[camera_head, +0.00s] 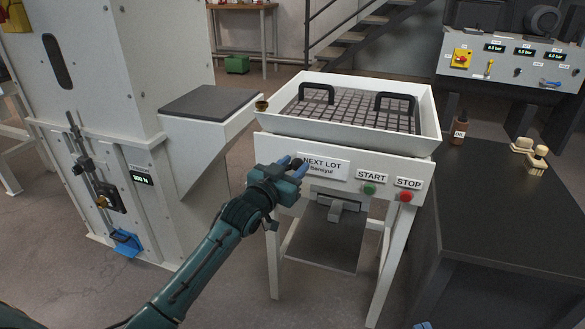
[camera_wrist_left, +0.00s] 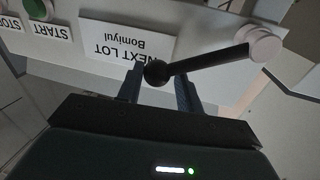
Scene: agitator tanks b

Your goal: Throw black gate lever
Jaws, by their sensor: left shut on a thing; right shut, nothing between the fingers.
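The black gate lever (camera_wrist_left: 210,63) shows in the left wrist view as a dark rod with a ball knob, running from a pale round hub (camera_wrist_left: 262,45) on the white machine's front. In the head view its dark knob (camera_head: 297,163) shows beside the NEXT LOT sign, and most of the rod is hidden by my gripper. My left gripper (camera_head: 292,167) is shut on the lever's knob, with one finger (camera_wrist_left: 130,84) and the other (camera_wrist_left: 186,93) on either side. Only a blue tip of my right gripper (camera_head: 422,325) shows at the bottom edge; it is shut and empty.
The white machine (camera_head: 437,128) carries a grid tray with two black handles, a green START button (camera_head: 369,188) and a red STOP button (camera_head: 405,197). A tall white cabinet (camera_head: 85,70) stands left, and a dark table (camera_head: 500,200) right.

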